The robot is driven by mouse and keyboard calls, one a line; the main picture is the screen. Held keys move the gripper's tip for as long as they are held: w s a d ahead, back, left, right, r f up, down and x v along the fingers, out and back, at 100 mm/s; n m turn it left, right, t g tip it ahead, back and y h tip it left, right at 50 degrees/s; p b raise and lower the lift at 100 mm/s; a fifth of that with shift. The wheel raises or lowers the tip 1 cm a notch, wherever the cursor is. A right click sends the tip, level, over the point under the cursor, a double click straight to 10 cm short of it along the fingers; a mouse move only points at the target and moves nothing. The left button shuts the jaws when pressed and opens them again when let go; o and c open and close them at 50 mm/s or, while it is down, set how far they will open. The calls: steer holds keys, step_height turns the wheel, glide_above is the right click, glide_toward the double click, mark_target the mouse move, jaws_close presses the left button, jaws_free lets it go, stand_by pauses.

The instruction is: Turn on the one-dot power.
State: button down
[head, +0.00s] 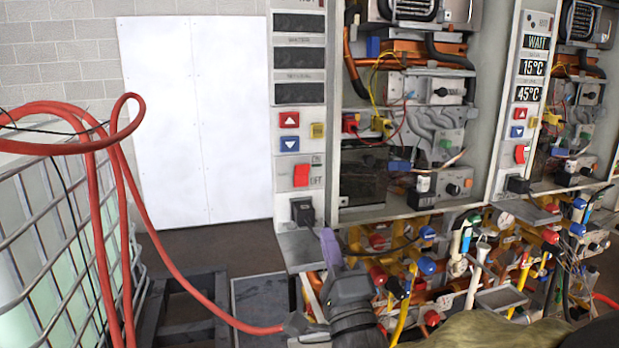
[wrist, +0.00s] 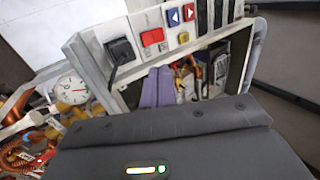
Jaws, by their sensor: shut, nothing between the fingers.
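The left heater's control panel (head: 298,140) has a red power switch (head: 301,175) beside ON/OFF lettering, partly worn. Its three displays (head: 299,58) are dark. The right heater's panel has lit displays (head: 533,68) reading WAIT, 15°C and 45°C, and its own red switch (head: 521,154). I cannot make out dot marks on either. My gripper (head: 328,240) has purple fingers, is shut and empty, and is below the left panel in the head view. In the wrist view, the fingers (wrist: 158,85) point toward the left heater's panel, with the red switch (wrist: 153,37) just beyond the tips.
A black plug (head: 302,212) sticks out below the left switch; it also shows in the wrist view (wrist: 121,50). Pipes and valves (head: 428,266) crowd the area below the heaters. A red hose (head: 180,275) loops from a caged tank (head: 50,235) at left. A white wall panel (head: 195,120) stands behind.

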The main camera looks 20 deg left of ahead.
steer(key=s, duration=0.1)
steer(key=p, duration=0.7)
glide_toward(303, 169)
steer(key=x, duration=0.6)
steer(key=shift+s+r, duration=0.1)
steer(key=shift+w+a+r, duration=0.15)
steer(key=shift+w+a, duration=0.1)
steer(key=shift+w, duration=0.25)
